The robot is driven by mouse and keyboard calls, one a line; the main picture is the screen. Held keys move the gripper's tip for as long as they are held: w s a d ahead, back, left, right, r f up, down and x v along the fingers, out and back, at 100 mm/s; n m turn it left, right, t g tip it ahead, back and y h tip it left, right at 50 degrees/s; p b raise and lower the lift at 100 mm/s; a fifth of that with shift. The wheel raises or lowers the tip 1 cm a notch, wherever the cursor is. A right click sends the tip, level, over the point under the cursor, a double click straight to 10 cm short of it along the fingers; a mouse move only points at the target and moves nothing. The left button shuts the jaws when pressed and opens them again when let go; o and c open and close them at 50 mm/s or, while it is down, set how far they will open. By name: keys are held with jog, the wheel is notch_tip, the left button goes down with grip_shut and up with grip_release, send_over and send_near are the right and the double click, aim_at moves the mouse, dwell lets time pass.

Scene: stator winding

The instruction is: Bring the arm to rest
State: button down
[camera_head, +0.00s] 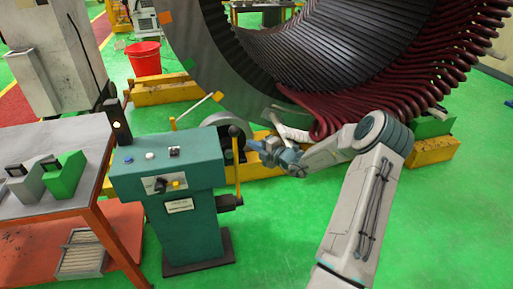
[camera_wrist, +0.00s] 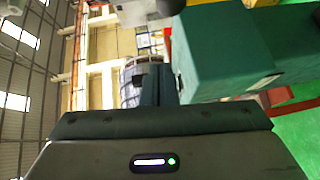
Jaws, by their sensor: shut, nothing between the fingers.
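My arm reaches up from the lower right in the head view, bends at its blue-grey elbow and stretches left. My gripper (camera_head: 257,146) is at its end, just right of the teal control pedestal (camera_head: 168,172) and its upright lever (camera_head: 236,165). I cannot tell the exact gap to the lever. In the wrist view my gripper (camera_wrist: 160,84) has its dark fingers together with nothing between them. The teal pedestal (camera_wrist: 222,50) fills the upper right there, close beside the fingers.
The large stator (camera_head: 215,60) with dark red coils (camera_head: 400,85) stands behind my arm on yellow supports (camera_head: 165,90). A workbench (camera_head: 60,150) with small green and grey blocks is at the left. A red bucket (camera_head: 144,58) stands farther back. Green floor (camera_head: 270,235) is clear in front.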

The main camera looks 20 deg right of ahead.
jog(key=shift+s+d, duration=0.25)
jog(key=shift+s, duration=0.2)
jog(key=s+a+r+n+g+y, duration=0.1)
jog(key=s+a+r+n+g, duration=0.3)
jog(key=a+n, duration=0.4)
jog(key=s+a+r+n+g, duration=0.1)
jog(key=s+a+n+g, duration=0.2)
jog(key=s+a+n, duration=0.45)
jog(key=s+a+r+n+g+y, duration=0.1)
jog(key=s+a+r+n+g, duration=0.3)
jog(key=n, duration=0.6)
jog(key=s+d+r+n+h, duration=0.1)
jog(key=s+r+n+h, duration=0.1)
jog(key=s+n, duration=0.5)
jog(key=s+r+n+h, duration=0.2)
jog(key=s+n+h, duration=0.2)
jog(key=s+n, duration=0.4)
jog(key=s+d+r+n+g+h, duration=0.1)
jog(key=s+r+n+h, duration=0.1)
jog(key=s+n, duration=0.6)
jog(key=shift+d+n+h, duration=0.3)
jog(key=shift+n+h, duration=0.35)
jog(key=shift+h, duration=0.05)
